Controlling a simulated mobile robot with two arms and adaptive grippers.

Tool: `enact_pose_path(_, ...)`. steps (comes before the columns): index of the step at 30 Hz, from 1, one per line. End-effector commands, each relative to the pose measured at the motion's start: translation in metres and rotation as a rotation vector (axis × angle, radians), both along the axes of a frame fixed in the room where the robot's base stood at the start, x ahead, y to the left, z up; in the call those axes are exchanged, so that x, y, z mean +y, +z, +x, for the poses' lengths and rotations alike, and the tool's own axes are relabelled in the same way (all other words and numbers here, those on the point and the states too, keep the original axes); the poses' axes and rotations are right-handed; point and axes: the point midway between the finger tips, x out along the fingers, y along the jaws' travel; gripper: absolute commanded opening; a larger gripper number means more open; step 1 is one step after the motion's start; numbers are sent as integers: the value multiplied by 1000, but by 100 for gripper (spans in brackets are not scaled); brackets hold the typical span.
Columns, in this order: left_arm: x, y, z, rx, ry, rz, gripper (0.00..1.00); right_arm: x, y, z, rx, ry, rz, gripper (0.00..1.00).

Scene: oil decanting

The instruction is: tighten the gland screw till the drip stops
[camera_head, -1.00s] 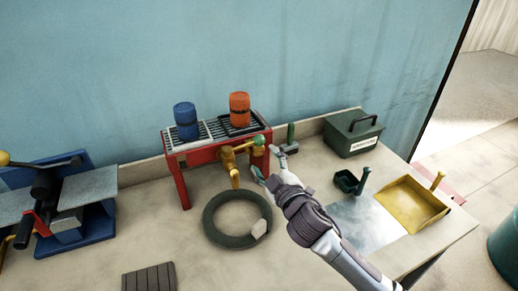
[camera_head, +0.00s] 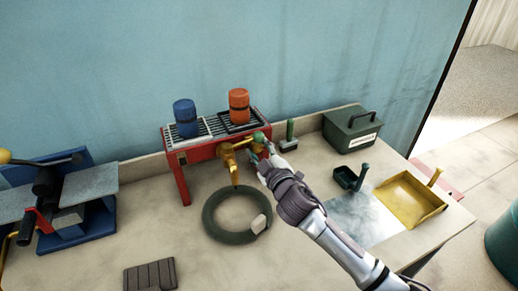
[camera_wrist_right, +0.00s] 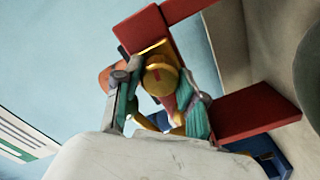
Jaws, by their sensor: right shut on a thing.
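A brass tap (camera_head: 229,155) with a green ball knob (camera_head: 258,137) is fixed to the front of the red stand (camera_head: 200,152). My right gripper (camera_head: 265,158) is at the right end of the tap, below the green knob. In the right wrist view, my right gripper (camera_wrist_right: 160,98) has its fingers on both sides of a round brass gland screw (camera_wrist_right: 160,78) with a red mark, and is shut on it. The fingers and hand partly hide the screw. No drip can be made out. My left gripper is not in view.
A blue container (camera_head: 186,116) and an orange one (camera_head: 239,105) stand on the stand. A dark green ring (camera_head: 209,222) lies below the tap. A green box (camera_head: 352,130), small green scoop (camera_head: 348,178) and yellow pan (camera_head: 409,200) are to the right. A blue machine (camera_head: 80,228) is left.

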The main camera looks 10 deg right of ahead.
Motion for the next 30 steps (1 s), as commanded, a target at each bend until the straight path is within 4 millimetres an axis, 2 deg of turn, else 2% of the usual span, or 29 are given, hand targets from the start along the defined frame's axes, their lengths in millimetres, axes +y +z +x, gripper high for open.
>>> enact_pose_path(11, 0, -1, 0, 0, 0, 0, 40, 0, -1, 0, 14, -1, 59, 6)
enact_pose_path(30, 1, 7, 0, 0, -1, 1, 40, 1, 0, 0, 107, 0, 541, 6)
